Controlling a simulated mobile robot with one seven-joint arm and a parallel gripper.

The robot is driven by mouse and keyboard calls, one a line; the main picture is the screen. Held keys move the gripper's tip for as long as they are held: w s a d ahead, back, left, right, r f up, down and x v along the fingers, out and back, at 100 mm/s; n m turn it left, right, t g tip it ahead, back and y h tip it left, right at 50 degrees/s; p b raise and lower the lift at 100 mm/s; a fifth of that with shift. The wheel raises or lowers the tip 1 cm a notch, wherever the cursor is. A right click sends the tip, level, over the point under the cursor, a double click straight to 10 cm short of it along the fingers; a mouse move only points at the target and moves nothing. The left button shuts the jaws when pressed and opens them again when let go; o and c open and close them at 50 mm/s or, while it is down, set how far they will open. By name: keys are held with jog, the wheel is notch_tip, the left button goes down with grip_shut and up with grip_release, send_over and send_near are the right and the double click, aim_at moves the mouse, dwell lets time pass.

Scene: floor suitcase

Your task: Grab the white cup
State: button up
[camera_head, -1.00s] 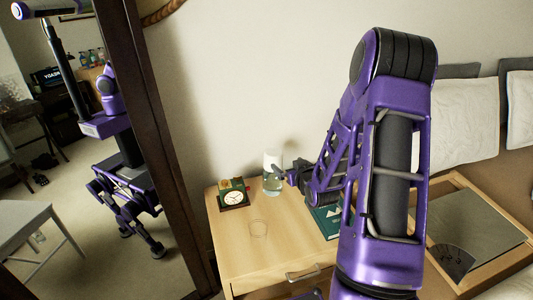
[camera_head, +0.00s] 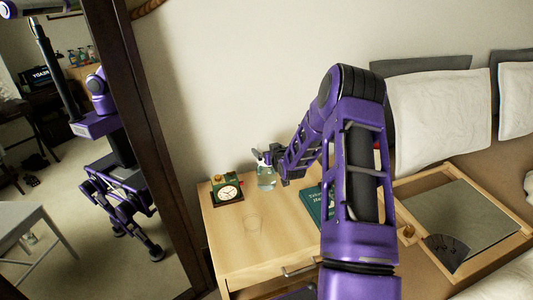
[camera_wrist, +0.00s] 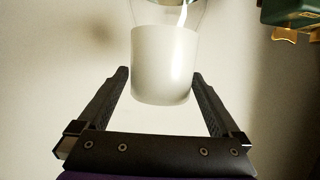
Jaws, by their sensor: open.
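The white cup (camera_wrist: 165,65) fills the middle of the wrist view, between the two fingers of my open gripper (camera_wrist: 160,76). A gap shows on each side of the cup near the fingertips. The wrist view appears upside down. A clear glass vessel (camera_head: 266,181) stands on the nightstand, and the white cup seems to sit on top of it. In the head view my gripper (camera_head: 266,157) is at the top of this vessel and mostly hides the cup.
A green clock (camera_head: 227,191) stands left of the vessel on the wooden nightstand (camera_head: 235,255). A green book (camera_head: 313,205) lies to the right, partly behind my arm. A wooden tray (camera_head: 500,252) is on the bed.

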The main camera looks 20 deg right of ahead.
aim_at(264, 147)
jog(key=shift+x, duration=1.75)
jog(key=c, duration=1.1)
